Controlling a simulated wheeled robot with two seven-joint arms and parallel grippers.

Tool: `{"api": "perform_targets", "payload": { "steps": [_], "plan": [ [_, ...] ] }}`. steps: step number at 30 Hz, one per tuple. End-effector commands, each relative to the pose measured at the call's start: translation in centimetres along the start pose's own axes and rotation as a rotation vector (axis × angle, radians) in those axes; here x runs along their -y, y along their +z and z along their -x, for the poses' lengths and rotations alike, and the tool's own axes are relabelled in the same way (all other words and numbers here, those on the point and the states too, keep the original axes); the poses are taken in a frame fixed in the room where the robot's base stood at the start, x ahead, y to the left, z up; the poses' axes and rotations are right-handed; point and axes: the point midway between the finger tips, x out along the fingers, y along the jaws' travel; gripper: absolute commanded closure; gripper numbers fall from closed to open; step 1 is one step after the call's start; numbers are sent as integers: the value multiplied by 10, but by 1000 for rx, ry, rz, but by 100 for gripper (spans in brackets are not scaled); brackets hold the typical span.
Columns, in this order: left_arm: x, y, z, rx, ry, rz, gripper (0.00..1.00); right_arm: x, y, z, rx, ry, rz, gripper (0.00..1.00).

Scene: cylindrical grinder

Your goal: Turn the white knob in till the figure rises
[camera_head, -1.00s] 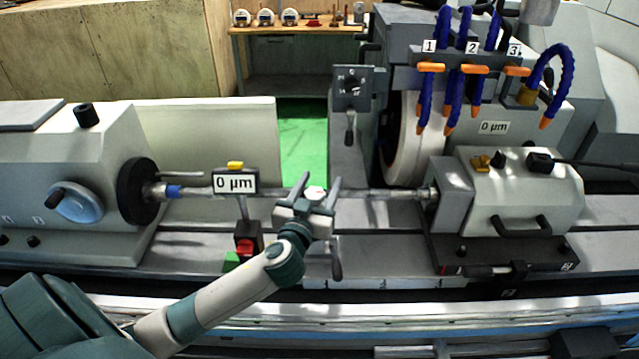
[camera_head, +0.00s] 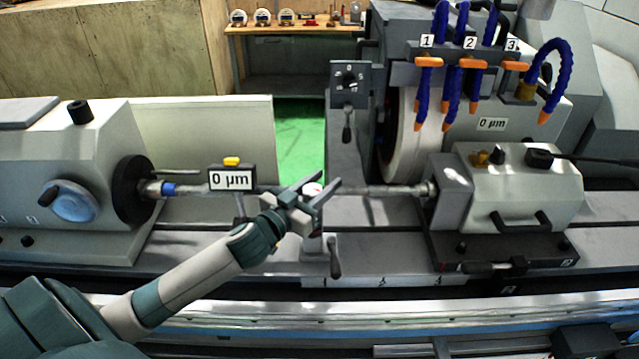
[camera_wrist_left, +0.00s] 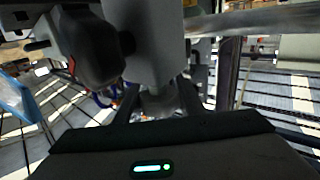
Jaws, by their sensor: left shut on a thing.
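The white knob (camera_head: 313,189) shows as a small pale round top between the fingers of my left gripper (camera_head: 318,187), at the middle rest on the machine bed. The left gripper is shut on it, fingers slanting up to the right. In the left wrist view a pale round part (camera_wrist_left: 158,102) sits between the dark fingers; most of the knob is hidden. The gauge display (camera_head: 231,179) reads 0 µm, left of the gripper. My right gripper is not in view.
The long shaft (camera_head: 385,191) runs behind the gripper from the left headstock chuck (camera_head: 133,190) to the tailstock (camera_head: 510,195). The grinding wheel (camera_head: 408,140) stands behind it. A black-handled lever (camera_head: 335,262) hangs just below the gripper.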

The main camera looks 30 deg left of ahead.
Motion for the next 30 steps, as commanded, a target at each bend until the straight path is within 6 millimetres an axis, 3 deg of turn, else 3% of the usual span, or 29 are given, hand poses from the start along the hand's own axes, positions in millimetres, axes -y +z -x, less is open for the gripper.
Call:
{"api": "perform_targets", "payload": {
  "steps": [6, 16, 17, 18, 30],
  "plan": [
    [-3, 0, 0, 0, 104, -1, 87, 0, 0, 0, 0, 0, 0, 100],
    [-4, 0, 0, -1, 112, 0, 87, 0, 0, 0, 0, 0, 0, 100],
    [-4, 0, 0, -1, 112, 0, 58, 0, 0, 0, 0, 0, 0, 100],
    [-4, 0, 0, -1, 112, 0, 48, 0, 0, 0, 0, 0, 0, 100],
    [-4, 0, 2, -1, 111, 1, 46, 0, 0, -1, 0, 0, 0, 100]
  ]
}}
